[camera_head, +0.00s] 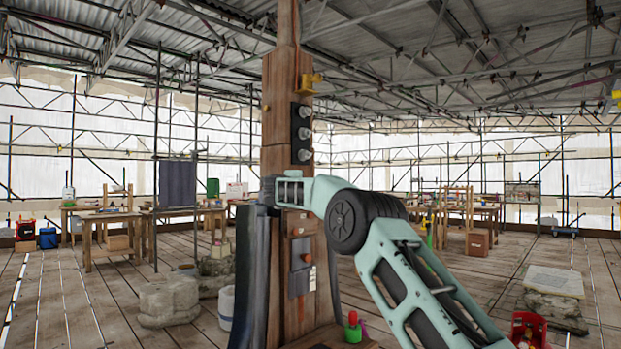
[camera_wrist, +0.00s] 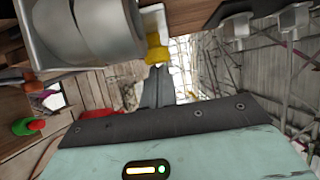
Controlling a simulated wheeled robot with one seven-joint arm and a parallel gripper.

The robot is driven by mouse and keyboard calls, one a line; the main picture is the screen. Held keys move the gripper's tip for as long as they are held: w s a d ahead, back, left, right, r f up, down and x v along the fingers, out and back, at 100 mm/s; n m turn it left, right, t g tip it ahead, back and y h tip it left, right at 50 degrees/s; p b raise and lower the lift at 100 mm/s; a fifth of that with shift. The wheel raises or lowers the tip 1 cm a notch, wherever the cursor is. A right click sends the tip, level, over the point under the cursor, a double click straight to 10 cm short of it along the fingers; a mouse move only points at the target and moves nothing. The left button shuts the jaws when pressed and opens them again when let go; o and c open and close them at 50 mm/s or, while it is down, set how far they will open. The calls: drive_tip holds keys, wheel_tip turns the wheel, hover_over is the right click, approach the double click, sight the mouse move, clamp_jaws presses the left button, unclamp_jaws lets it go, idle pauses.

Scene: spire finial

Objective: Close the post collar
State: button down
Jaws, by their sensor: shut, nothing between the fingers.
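The wooden post (camera_head: 275,130) stands upright in the middle of the head view. A dark plate with several grey bolt-like knobs (camera_head: 302,132) is on its right face, and a yellow fitting (camera_head: 312,82) sits above that. I cannot tell for certain which part is the collar. My gripper (camera_head: 268,190) is across the front of the post at mid height, pointing left, shut and empty. In the wrist view its dark fingers (camera_wrist: 158,88) are together. A large grey cylinder (camera_wrist: 85,38) and a yellow part (camera_wrist: 157,48) are close at the upper left. Whether anything touches is unclear.
Dark curved panels (camera_head: 250,275) flank the post's foot. A lower plate with an orange knob (camera_head: 305,258) is on the post. Stone blocks (camera_head: 168,300) lie left, and a stone with a slab (camera_head: 553,285) stands right. Open plank floor lies between.

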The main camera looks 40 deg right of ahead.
drive_tip(key=shift+w+a+r+p, duration=0.2)
drive_tip(key=shift+w+a+p, duration=0.1)
drive_tip(key=shift+p, duration=0.1)
drive_tip(key=shift+a, duration=0.15)
